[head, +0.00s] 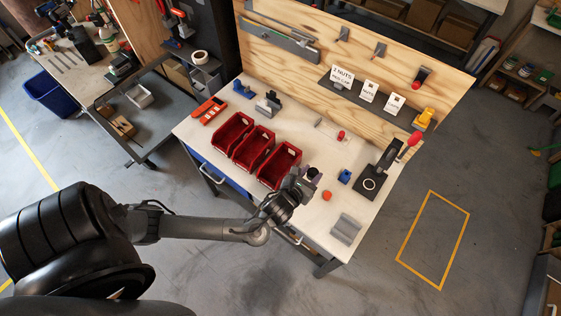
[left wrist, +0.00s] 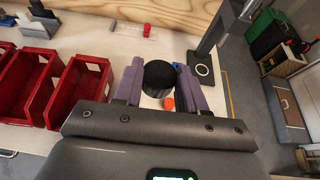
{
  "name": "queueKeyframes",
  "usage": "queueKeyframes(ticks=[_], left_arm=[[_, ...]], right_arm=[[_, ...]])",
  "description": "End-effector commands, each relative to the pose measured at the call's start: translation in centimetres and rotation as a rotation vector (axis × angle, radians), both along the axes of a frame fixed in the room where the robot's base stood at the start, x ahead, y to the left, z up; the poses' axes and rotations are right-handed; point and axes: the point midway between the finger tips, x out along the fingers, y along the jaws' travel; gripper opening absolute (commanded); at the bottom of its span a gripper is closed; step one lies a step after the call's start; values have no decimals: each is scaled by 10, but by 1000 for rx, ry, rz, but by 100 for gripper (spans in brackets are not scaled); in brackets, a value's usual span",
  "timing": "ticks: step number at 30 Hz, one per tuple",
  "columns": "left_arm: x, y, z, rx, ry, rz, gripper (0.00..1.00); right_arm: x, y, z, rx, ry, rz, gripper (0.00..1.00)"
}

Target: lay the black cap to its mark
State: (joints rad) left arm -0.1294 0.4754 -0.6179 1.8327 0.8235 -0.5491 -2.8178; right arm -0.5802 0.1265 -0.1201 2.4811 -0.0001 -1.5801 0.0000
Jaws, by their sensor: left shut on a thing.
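The black cap (left wrist: 158,76) is a dark round piece between the two purple fingers of my left gripper (left wrist: 157,85) in the left wrist view. My left gripper (head: 309,177) is shut on it and holds it over the white bench, just right of the red bins, in the head view. The cap is small and dark there. A white ring mark (head: 369,184) shows on the black base of a press-like stand to the right of the gripper. The ring also shows in the left wrist view (left wrist: 202,70), right of the cap. My right gripper is not in view.
Several red bins (head: 234,128) stand left of the gripper. An orange-red piece (head: 327,196), a blue block (head: 345,176) and a grey tray (head: 346,229) lie near it. The black stand (head: 389,154) rises with a red knob. The bench top between gripper and stand is partly clear.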

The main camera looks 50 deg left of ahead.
Motion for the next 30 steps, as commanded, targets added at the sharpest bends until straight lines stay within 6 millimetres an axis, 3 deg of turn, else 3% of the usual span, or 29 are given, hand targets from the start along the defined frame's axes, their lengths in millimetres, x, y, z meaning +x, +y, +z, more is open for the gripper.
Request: queueKeyframes(ticks=[1,6,9,14,21,26,30], left_arm=[[9,2,-33,-3,-3,35,13],[33,4,-82,-3,-3,126,13],[47,0,-101,-4,-4,160,13],[68,-12,-117,-3,-4,183,13],[88,-28,-117,-1,-3,177,13],[92,-19,-123,-1,1,180,13],[92,4,-137,-1,3,181,13]], right_arm=[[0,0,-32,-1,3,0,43],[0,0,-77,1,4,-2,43],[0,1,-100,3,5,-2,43],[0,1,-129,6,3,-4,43],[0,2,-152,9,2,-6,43],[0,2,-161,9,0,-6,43],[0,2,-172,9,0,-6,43]])
